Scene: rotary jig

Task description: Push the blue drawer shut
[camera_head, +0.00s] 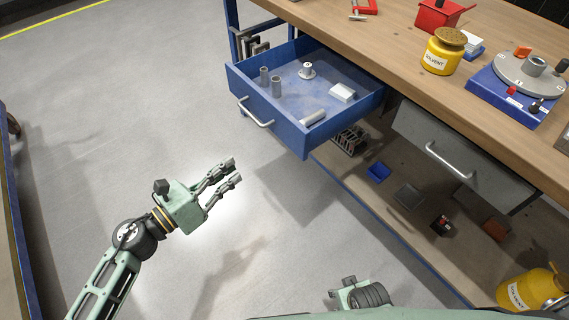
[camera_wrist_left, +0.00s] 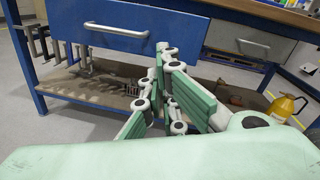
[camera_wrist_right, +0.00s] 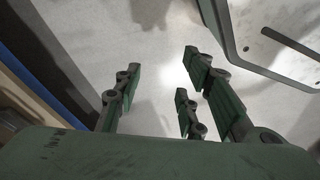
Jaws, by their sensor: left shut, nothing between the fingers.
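The blue drawer (camera_head: 294,135) is pulled out from under the wooden workbench, with its silver handle (camera_head: 256,114) on the front. The drawer front (camera_wrist_left: 75,18) and handle (camera_wrist_left: 115,30) also show in the left wrist view. My left gripper (camera_head: 232,170) is shut and empty, in front of the drawer and apart from it, pointing toward the front panel. Its fingers sit close together in the left wrist view (camera_wrist_left: 162,85). My right gripper (camera_wrist_right: 160,90) is open and empty over bare floor in the right wrist view. In the head view its fingertips cannot be made out.
The drawer holds grey cylinders (camera_head: 270,82), a flanged part (camera_head: 307,70) and white blocks (camera_head: 342,92). A grey drawer (camera_head: 455,155) sits to the right. The bench (camera_head: 390,60) bears a solvent can (camera_head: 442,55) and rotary jig (camera_head: 525,80). Floor before the blue drawer is clear.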

